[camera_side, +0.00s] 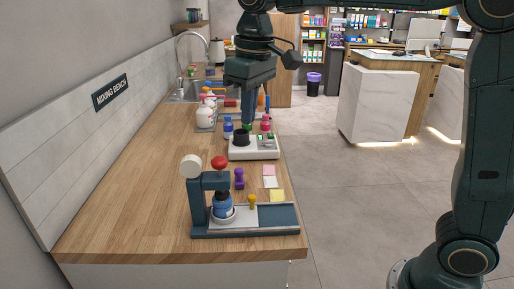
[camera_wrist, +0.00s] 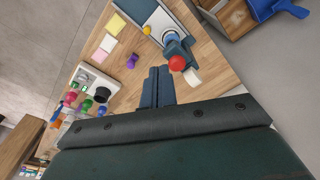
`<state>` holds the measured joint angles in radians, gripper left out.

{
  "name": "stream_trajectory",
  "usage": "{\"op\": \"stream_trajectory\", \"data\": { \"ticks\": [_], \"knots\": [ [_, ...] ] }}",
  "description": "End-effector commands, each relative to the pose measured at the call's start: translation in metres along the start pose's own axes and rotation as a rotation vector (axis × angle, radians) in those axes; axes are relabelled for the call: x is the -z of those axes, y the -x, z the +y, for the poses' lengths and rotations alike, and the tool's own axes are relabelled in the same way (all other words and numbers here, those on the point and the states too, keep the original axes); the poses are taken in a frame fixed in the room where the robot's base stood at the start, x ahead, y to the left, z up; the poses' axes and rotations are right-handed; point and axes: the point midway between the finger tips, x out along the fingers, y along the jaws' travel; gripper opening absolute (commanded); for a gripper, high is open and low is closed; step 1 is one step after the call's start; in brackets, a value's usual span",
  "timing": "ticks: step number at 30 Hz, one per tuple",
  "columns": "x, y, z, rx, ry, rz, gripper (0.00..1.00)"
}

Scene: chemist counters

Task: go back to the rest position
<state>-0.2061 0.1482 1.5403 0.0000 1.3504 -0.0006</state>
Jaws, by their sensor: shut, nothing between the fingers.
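My gripper (camera_side: 248,122) points down above the wooden bench. In the side view its tips appear over or behind the black cup on a white device; I cannot tell the gap between them. In the wrist view my gripper (camera_wrist: 158,72) shows its two fingers together, with nothing between them. My arm reaches in from the right, its base on the floor beside the bench.
A dark press (camera_side: 196,205) with a red knob (camera_side: 219,162) holds a blue container (camera_side: 222,206) at the bench front. The white device (camera_side: 254,152) stands behind it. Coloured bottles and a sink (camera_side: 184,97) lie farther back. Floor right of the bench is clear.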

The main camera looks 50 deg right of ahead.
Motion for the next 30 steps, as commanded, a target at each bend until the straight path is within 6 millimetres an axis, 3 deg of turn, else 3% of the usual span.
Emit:
{"op": "stream_trajectory", "data": {
  "ticks": [6, 14, 23, 30],
  "knots": [
    [-0.048, 0.013, 0.015, -0.006, -0.04, 0.075, 0.0],
    [-0.106, 0.015, 0.027, -0.016, -0.085, 0.161, 0.0],
    [-0.171, 0.001, 0.034, -0.032, -0.135, 0.26, 0.0],
    [-0.218, -0.021, 0.036, -0.048, -0.174, 0.336, 0.0]
  ]
}}
